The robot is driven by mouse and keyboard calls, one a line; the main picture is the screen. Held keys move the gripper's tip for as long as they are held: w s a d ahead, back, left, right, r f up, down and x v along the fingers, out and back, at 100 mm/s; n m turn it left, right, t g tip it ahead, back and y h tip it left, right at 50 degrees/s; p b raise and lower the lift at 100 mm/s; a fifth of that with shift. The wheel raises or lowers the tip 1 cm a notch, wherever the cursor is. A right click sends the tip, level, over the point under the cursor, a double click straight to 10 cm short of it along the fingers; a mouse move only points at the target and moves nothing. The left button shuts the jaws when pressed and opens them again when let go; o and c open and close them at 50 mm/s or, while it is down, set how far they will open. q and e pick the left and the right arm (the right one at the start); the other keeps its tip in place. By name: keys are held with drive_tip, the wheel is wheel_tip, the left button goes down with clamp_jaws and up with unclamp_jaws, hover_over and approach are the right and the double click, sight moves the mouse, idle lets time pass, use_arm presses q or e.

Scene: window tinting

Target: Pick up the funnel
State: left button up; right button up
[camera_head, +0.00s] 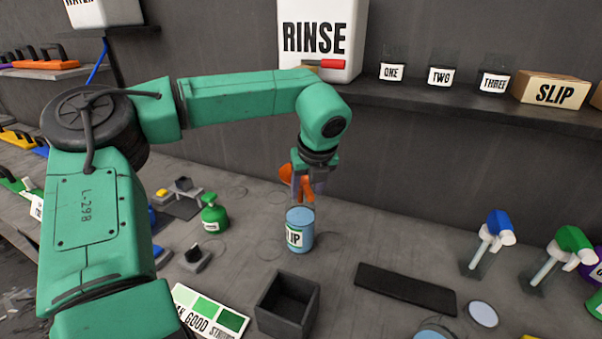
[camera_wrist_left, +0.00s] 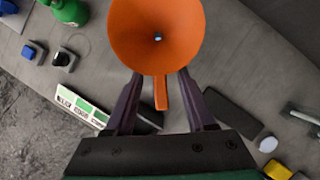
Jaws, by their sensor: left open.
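The orange funnel (camera_head: 287,174) shows partly behind my left gripper (camera_head: 305,188), just above a light-blue jar (camera_head: 301,238) in the head view. I cannot tell whether it touches the jar. In the left wrist view the funnel (camera_wrist_left: 157,25) has its wide mouth towards the camera, with a small hole in the middle. Its orange tab (camera_wrist_left: 161,92) lies between the two fingers of my left gripper (camera_wrist_left: 160,78). The fingers are apart, one on each side of the tab. My right gripper is not in view.
An open dark box (camera_head: 288,303) and a black mat (camera_head: 405,289) lie on the grey bench nearer the front. A green bottle (camera_head: 214,216) stands left of the jar. Spray bottles (camera_head: 492,232) stand at the right. A shelf with a RINSE container (camera_head: 318,40) runs along the wall.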

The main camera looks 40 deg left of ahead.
use_arm(q)
drive_tip(key=shift+a+f, duration=0.15)
clamp_jaws()
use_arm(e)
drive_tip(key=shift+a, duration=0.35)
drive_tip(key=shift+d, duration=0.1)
